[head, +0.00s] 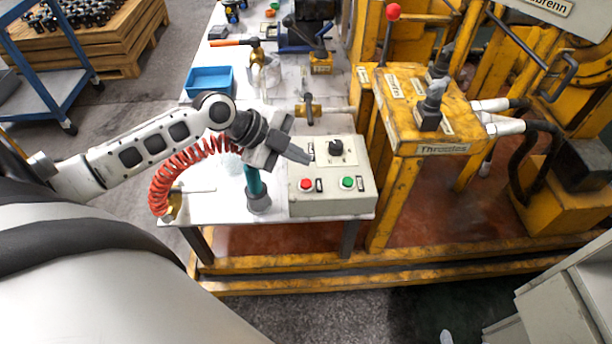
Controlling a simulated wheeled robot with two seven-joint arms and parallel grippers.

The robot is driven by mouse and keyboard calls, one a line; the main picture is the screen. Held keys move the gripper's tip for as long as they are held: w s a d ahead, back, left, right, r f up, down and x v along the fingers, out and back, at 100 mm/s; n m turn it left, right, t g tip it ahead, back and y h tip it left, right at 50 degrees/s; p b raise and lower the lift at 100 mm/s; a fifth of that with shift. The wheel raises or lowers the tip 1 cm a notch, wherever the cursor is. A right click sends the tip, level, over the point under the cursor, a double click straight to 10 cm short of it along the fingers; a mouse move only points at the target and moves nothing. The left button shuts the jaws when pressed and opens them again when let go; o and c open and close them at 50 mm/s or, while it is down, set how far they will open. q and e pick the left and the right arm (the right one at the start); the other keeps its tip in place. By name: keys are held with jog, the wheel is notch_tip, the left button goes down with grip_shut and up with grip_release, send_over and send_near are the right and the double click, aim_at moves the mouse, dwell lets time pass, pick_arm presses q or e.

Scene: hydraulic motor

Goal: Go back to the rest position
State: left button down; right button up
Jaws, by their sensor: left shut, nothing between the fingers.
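My left gripper (298,154) reaches in from the left over the white table (213,211). Its fingers are shut and empty, and they point right towards the control box. The grey control box (331,206) stands at the table's front right, with a red button (306,185), a green button (348,183) and a black knob (336,147). The fingertips appear close to the box's upper left part; I cannot tell whether they touch it. My right gripper is not in view.
A coiled red hose (166,181) and a teal handle (254,181) are beneath my left arm. A blue bin (208,80), an orange-handled hammer (235,43) and a brass valve (309,110) lie farther back. The yellow machine frame (404,128) blocks the right side.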

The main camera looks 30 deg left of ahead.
pick_arm(q)
jog(key=shift+f, duration=0.1)
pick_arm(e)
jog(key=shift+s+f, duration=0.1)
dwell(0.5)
pick_arm(q)
jog(key=shift+s+d+f, duration=0.1)
jog(key=shift+d, duration=0.05)
jog(key=s+d+f+n+g+y, duration=0.2)
jog(key=s+d+f+n, duration=0.35)
jog(key=s+d, duration=0.35)
jog(key=s+a+r+n+y, duration=0.15)
jog(key=s+n+y, duration=0.25)
jog(key=s+n, duration=0.65)
jog(key=w+d+f+t+h, duration=0.2)
jog(key=w+d+f+t, duration=0.3)
jog(key=w+f+t, duration=0.1)
jog(key=shift+w+d+f, duration=0.15)
jog(key=shift+w+f, duration=0.1)
jog(key=shift+f, duration=0.55)
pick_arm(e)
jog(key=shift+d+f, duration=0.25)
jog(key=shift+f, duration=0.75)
